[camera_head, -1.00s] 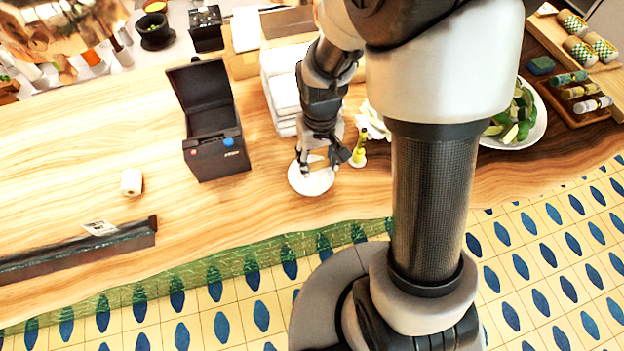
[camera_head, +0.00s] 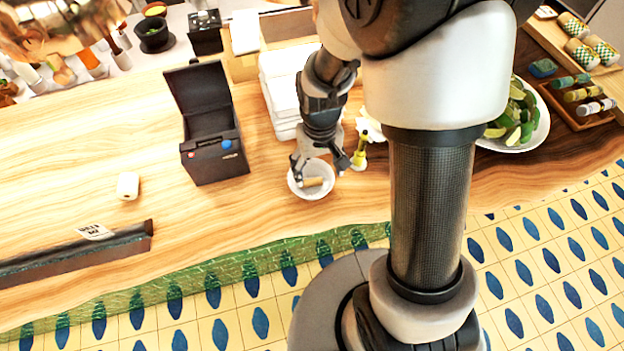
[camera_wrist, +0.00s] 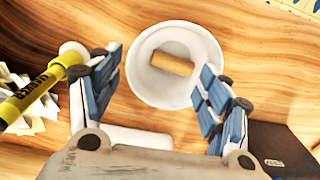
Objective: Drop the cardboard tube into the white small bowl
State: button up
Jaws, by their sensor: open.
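The cardboard tube (camera_wrist: 172,63) lies on its side inside the white small bowl (camera_wrist: 150,90) in the wrist view. In the head view the tan tube (camera_head: 313,182) also shows within the bowl (camera_head: 310,193) on the wooden counter. My gripper (camera_wrist: 160,85) is open, its blue-padded fingers spread wide and apart from the tube. In the head view my gripper (camera_head: 320,162) is above the back of the bowl. Nothing is held between the fingers.
A yellow marker-like item (camera_wrist: 40,88) stands close to the left finger in the wrist view. A black open-lidded box (camera_head: 215,150) is left of the bowl, and a white stack (camera_head: 280,95) is behind it. A plate of green produce (camera_head: 535,125) is at right.

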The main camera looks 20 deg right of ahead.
notch_tip(320, 180, up, 12)
dwell(0.6)
dwell(0.4)
jog(key=s+r+t+b, duration=0.2)
jog(key=s+t+b, duration=0.2)
jog(key=s+b, duration=0.4)
jog(key=s, duration=0.7)
jog(key=shift+t+b, duration=0.3)
jog(key=shift+b, duration=0.05)
jog(key=shift+w, duration=0.1)
